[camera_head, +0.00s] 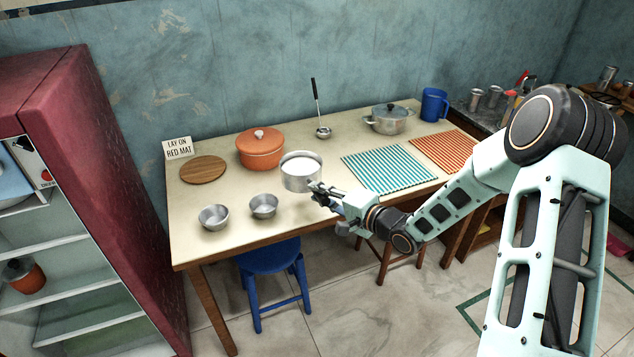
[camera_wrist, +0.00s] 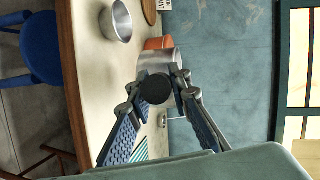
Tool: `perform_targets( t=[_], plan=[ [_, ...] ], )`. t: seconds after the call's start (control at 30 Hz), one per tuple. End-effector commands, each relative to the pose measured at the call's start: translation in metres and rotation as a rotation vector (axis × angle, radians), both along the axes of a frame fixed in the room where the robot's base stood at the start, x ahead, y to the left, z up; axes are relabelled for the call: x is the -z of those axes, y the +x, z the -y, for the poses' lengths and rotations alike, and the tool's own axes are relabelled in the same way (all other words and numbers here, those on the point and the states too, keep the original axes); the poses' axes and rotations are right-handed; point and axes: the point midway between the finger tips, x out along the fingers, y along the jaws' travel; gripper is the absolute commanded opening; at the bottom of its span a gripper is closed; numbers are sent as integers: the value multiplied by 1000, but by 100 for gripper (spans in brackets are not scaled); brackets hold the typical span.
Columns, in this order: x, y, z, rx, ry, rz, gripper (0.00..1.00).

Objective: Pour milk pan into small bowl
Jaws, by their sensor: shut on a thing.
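The milk pan (camera_head: 301,180) is a metal pan full of white milk, upright at the middle of the table. Its metal side also shows in the wrist view (camera_wrist: 149,62). My gripper (camera_head: 322,192) is at the pan's right front side, shut on its handle; the dark round handle end (camera_wrist: 155,88) shows between the fingers in the wrist view. I cannot tell whether the pan touches the table. Two empty metal bowls stand left of the pan: one nearer (camera_head: 263,206), slightly smaller looking, and one farther left (camera_head: 214,217). One bowl shows in the wrist view (camera_wrist: 117,20).
An orange lidded pot (camera_head: 260,150) stands close behind the pan. A round wooden board (camera_head: 203,170) and a sign (camera_head: 178,148) are at back left. A ladle (camera_head: 322,130), teal mat (camera_head: 388,170), lidded pot (camera_head: 389,121) and blue mug (camera_head: 434,104) are rightward.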

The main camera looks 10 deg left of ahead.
Motion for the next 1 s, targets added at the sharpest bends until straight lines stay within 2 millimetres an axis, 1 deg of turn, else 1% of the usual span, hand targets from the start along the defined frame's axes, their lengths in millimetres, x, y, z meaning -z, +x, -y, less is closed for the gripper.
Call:
perform_targets(
  t=[0.03,0.27,0.57,0.63,1.0],
  plan=[
    [-5,-1,-4,-17,3,6,0],
    [3,-5,-10,-37,-10,13,0],
    [21,-12,-21,-38,-76,52,0],
    [17,-11,-19,-35,-78,52,0],
    [16,-11,-19,-35,-77,52,0]
  ],
)
